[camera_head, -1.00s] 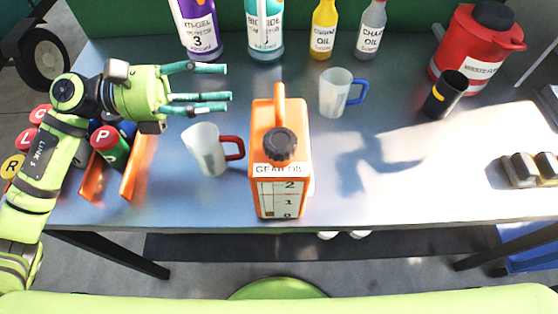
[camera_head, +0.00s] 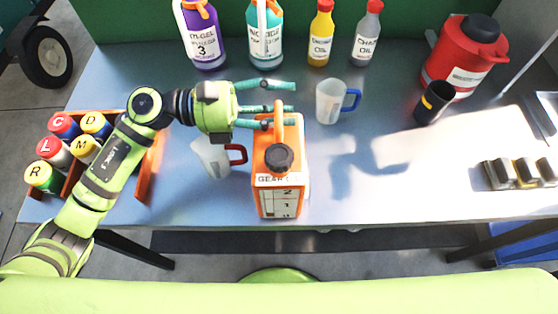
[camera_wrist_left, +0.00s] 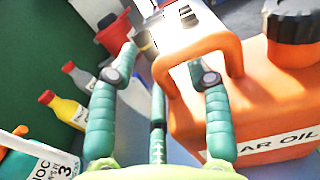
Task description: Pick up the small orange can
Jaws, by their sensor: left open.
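The small orange can (camera_head: 263,155), labelled GEAR OIL with a dark cap, stands upright on the metal table near the front middle. Its orange loop handle (camera_head: 279,119) rises at the back. My left gripper (camera_head: 286,104) is open, with its teal fingers spread and pointing right, just above and behind the can, close to the handle. In the left wrist view, the open left gripper (camera_wrist_left: 162,72) has its right finger in front of the handle (camera_wrist_left: 234,50), and the can (camera_wrist_left: 262,95) fills the right side. I cannot tell whether they touch. My right gripper is not in view.
A clear mug with a red handle (camera_head: 209,157) stands left of the can, partly under my arm. A blue-handled mug (camera_head: 331,101) stands behind right. Bottles line the back, a red container (camera_head: 464,62) stands back right, and lettered cans (camera_head: 45,177) sit left.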

